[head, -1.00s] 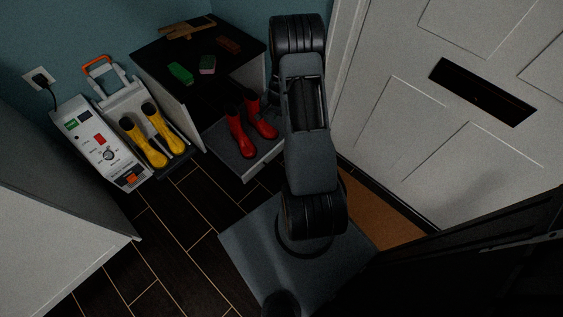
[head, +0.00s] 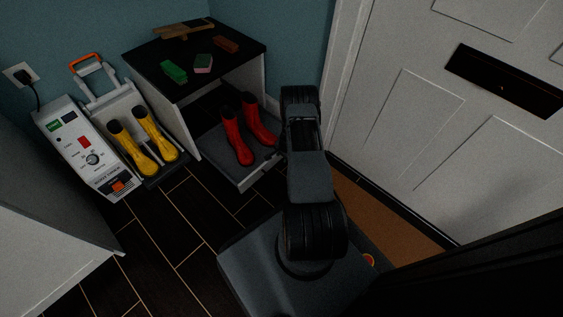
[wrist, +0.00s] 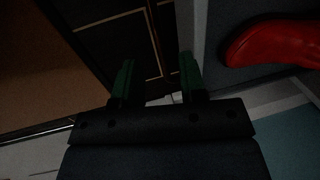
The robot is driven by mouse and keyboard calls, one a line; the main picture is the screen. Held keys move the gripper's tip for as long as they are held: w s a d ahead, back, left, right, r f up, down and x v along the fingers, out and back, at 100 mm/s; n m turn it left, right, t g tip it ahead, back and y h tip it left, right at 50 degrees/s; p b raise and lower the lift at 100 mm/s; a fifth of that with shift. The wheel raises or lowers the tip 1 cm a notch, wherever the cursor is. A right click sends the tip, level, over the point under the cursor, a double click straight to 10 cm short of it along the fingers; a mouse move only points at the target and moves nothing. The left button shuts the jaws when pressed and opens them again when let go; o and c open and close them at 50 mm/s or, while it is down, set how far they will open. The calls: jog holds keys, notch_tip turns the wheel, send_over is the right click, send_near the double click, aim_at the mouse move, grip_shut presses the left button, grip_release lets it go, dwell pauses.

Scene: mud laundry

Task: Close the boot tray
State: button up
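The boot tray (head: 213,159) is a grey pull-out tray with a pale front edge, standing out from the low cabinet. A pair of red boots (head: 239,146) stands upright on it. In the wrist view, part of the tray (wrist: 222,78) shows at the right with a red boot (wrist: 275,44) on it. My gripper (wrist: 156,80) is open, with its two green-tipped fingers apart and dark floor tiles between them. Its right finger is close to the tray's pale edge; I cannot tell if they touch. In the head view, my arm hides the gripper and the tray's right end.
The dark-topped cabinet (head: 150,53) holds a green block (head: 173,72), a sponge and brushes. A boot dryer (head: 85,150) with yellow boots (head: 137,151) stands left. The white door (head: 425,130) and brown mat (head: 385,220) are right. Tiled floor is clear in front.

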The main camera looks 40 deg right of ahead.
aim_at(281, 161)
jog(key=shift+w+a+f+b, duration=0.15)
jog(key=shift+f+b, duration=0.1)
jog(key=shift+f, duration=0.45)
jog(key=shift+w+d+f+b, duration=0.15)
jog(key=shift+f+b, duration=0.15)
jog(key=shift+f, duration=0.45)
jog(key=shift+w+a+f+b, duration=0.15)
jog(key=shift+f+b, duration=0.1)
jog(key=shift+f, duration=0.45)
grip_shut()
